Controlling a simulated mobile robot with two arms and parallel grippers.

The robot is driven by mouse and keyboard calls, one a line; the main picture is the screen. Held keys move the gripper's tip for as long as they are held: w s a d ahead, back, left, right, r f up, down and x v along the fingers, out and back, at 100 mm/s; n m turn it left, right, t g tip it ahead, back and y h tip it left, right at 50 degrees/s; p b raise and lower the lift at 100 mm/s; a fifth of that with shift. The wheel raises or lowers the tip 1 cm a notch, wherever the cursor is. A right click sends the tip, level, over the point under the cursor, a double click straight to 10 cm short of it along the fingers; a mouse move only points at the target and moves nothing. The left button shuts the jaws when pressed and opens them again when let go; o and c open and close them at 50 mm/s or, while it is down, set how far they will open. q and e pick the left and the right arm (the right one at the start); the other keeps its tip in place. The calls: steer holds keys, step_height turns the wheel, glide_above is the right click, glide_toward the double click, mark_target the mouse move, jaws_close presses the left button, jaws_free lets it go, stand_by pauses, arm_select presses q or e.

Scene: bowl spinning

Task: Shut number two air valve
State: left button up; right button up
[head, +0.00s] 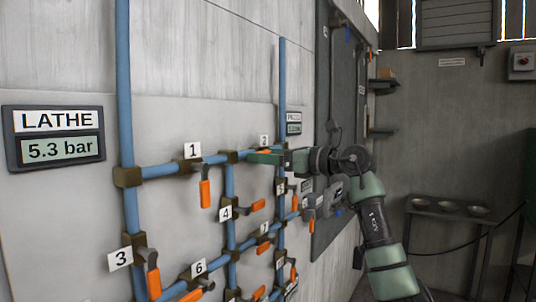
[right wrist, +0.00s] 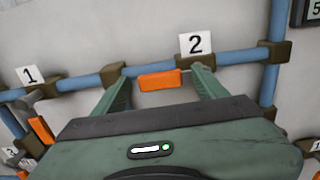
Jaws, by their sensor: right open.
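The number two label (head: 264,141) is on the upper blue pipe; it also shows in the right wrist view (right wrist: 197,43). Below it, the valve's orange handle (right wrist: 159,80) lies roughly along the pipe, pointing left. My right gripper (right wrist: 162,88) is open, with one green finger near each end of the handle. I cannot tell whether either finger touches it. In the head view my right gripper (head: 268,158) is at the pipe and partly covers the orange handle (head: 263,152). My left gripper is not in view.
Valve one's orange handle (head: 205,194) hangs down to the left. Several other orange-handled valves and pipes fill the wall below. A lathe gauge (head: 55,136) reads 5.3 bar. A shelf with metal bowls (head: 450,207) stands at the right.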

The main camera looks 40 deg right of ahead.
jaws_close()
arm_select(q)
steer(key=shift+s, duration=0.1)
